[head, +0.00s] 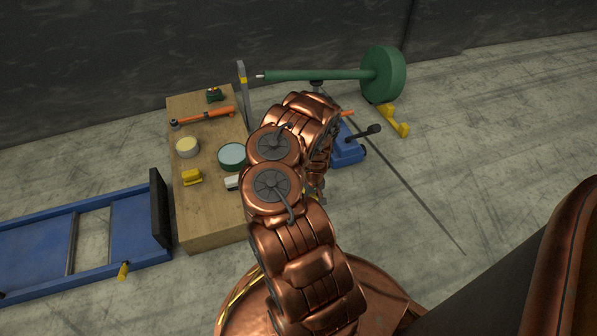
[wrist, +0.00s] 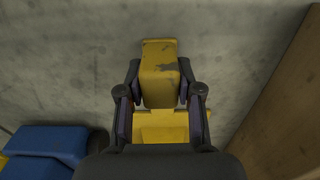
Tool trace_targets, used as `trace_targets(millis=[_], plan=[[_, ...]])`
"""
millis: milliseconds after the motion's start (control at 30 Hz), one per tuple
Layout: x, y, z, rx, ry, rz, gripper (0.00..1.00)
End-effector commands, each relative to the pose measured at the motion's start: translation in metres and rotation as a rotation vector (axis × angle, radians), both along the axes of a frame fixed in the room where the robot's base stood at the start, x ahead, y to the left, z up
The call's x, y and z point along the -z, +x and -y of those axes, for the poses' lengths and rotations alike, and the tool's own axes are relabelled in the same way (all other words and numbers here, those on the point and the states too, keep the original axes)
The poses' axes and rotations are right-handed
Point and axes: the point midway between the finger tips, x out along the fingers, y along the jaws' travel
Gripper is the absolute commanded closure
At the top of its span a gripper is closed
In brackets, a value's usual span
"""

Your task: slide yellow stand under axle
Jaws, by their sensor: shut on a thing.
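A yellow stand (wrist: 158,75) fills the middle of the wrist view, with scuffed paint and a wider yellow foot below. My gripper (wrist: 160,95) is shut on its upright part, one finger on each side. In the head view my copper arm hides most of the gripper and stand. The green axle (head: 320,75) runs level along the back, with a green wheel (head: 384,76) at its right end. Whether the stand touches the floor is not clear.
A blue jack (head: 346,150) is right of my arm; blue also shows in the wrist view (wrist: 45,143). A wooden bench (head: 215,215) with tools is left. A yellow chock (head: 396,121) lies by the wheel. A thin rod (head: 415,200) crosses the floor right; a blue frame (head: 90,240) lies left.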

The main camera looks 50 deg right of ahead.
Motion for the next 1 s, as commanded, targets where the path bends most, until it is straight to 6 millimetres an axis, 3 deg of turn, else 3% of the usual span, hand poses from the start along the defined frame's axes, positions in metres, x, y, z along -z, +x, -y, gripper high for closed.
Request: trace_targets(millis=[467, 1000], plan=[[0.001, 0.002, 0.002, 0.0, -0.002, 0.001, 1.0], [0.003, 0.024, 0.016, 0.0, -0.001, 0.001, 1.0]])
